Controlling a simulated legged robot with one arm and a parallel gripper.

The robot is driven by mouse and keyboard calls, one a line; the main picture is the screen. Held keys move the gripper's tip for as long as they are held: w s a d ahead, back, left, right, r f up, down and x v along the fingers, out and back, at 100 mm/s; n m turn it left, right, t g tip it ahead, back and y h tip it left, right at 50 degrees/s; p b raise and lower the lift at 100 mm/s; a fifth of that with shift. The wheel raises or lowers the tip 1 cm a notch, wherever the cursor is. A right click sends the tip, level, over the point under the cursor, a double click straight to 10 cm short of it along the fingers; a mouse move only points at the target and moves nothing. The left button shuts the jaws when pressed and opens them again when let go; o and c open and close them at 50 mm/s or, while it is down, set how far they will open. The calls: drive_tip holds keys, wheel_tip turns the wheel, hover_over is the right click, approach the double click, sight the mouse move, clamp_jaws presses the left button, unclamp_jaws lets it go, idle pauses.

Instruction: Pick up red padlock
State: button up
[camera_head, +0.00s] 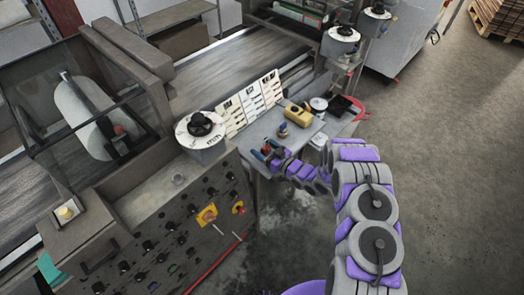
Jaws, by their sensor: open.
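My grey and purple arm reaches from the lower right over the floor and bends left to a small grey work table (247,158) beside the machine. My gripper (272,160) is at the table's near left part, low over small items. It is small in the picture, and I take it as open. A small red item (266,149) shows right by the gripper, among blue ones. It may be the red padlock, but it is too small to tell. Part of it may be hidden by the gripper. I see nothing held.
A yellow item (297,116), a small yellow-and-blue object (283,130), a white tin (318,104) and a black tray (341,106) stand on or by the table. White charts (252,102) rise behind. A control panel (180,235) stands left.

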drive_tip(key=shift+w+a, duration=0.1)
drive_tip(key=shift+w, duration=0.4)
drive_tip(key=shift+w+d+r, duration=0.2)
drive_tip(key=shift+w+d, duration=0.15)
drive_tip(key=shift+w, duration=0.05)
drive_tip(key=shift+a+f, duration=0.1)
drive_tip(key=shift+a, duration=0.4)
drive_tip(key=shift+c, duration=0.2)
drive_tip(key=shift+a+f, duration=0.1)
drive_tip(key=shift+a, duration=0.4)
drive_tip(key=c, duration=0.3)
drive_tip(key=shift+c, duration=0.8)
drive_tip(key=shift+d, duration=0.8)
drive_tip(key=c, duration=0.6)
drive_tip(key=shift+a+r, duration=0.2)
drive_tip(key=shift+a, duration=0.5)
drive_tip(key=p+v, duration=0.2)
drive_tip(key=v, duration=1.6)
drive_tip(key=shift+d+f, duration=0.15)
drive_tip(key=shift+d, duration=0.25)
